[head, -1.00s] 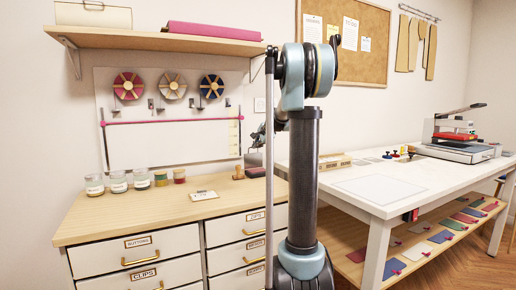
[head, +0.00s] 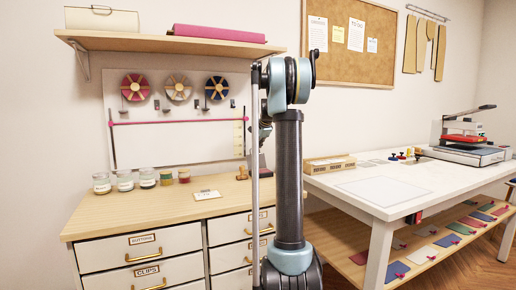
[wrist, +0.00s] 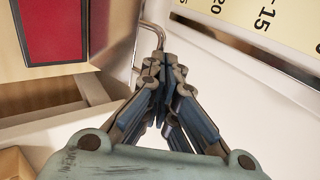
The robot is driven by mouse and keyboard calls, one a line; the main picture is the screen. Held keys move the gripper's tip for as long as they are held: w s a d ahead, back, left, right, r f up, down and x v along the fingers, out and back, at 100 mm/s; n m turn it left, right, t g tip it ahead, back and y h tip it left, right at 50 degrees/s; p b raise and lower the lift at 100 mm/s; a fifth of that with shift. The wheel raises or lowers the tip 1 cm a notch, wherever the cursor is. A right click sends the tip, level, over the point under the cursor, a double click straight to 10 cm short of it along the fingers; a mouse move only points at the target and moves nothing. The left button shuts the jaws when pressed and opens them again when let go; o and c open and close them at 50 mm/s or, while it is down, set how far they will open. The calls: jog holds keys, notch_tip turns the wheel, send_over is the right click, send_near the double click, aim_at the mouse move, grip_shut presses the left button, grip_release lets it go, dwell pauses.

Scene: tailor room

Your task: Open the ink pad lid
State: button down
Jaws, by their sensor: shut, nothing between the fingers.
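My gripper (wrist: 162,62) is shut and empty in the wrist view, its fingertips together beside a bent chrome hook. A red panel (wrist: 55,28) with a dark border, set in a tan surface, lies up and left of the fingertips, apart from them. It may be the ink pad, but I cannot tell for sure, and no lid is clearly visible. A small dark and red thing (head: 262,160) shows partly at the arm's edge, above the drawer cabinet's top.
The cabinet top (head: 120,215) holds several jars (head: 147,177), a small card (head: 207,194) and a wooden stamp (head: 242,173). A pegboard with a ruler (wrist: 262,12) is behind. The white table (head: 430,190) stands to the right, with a press (head: 468,140) at its far end.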

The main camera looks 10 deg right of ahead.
jog(key=shift+s, duration=0.1)
jog(key=shift+s+d+f, duration=0.1)
jog(key=shift+s+d, duration=0.1)
jog(key=shift+s, duration=0.5)
jog(key=w+r+v, duration=0.1)
jog(key=v, duration=1.2)
jog(key=s+a+f+n+g, duration=0.1)
jog(key=s+a+f+n, duration=0.15)
jog(key=s, duration=0.45)
jog(key=s+a+f+n, duration=0.1)
jog(key=s+a+f, duration=0.15)
jog(key=s, duration=0.35)
jog(key=s+a+f+n+g, duration=0.1)
jog(key=s+f+n, duration=0.3)
jog(key=s+f, duration=0.6)
jog(key=s+a+f+n+g+h, duration=0.1)
jog(key=s+f+n, duration=0.3)
jog(key=s+f, duration=0.7)
jog(key=s+a+f+n+g, duration=0.2)
jog(key=s+f, duration=0.8)
jog(key=s, duration=0.9)
jog(key=shift+s+a+f+n+h, duration=0.3)
jog(key=shift+a+f+n, duration=0.15)
jog(key=shift+n, duration=0.6)
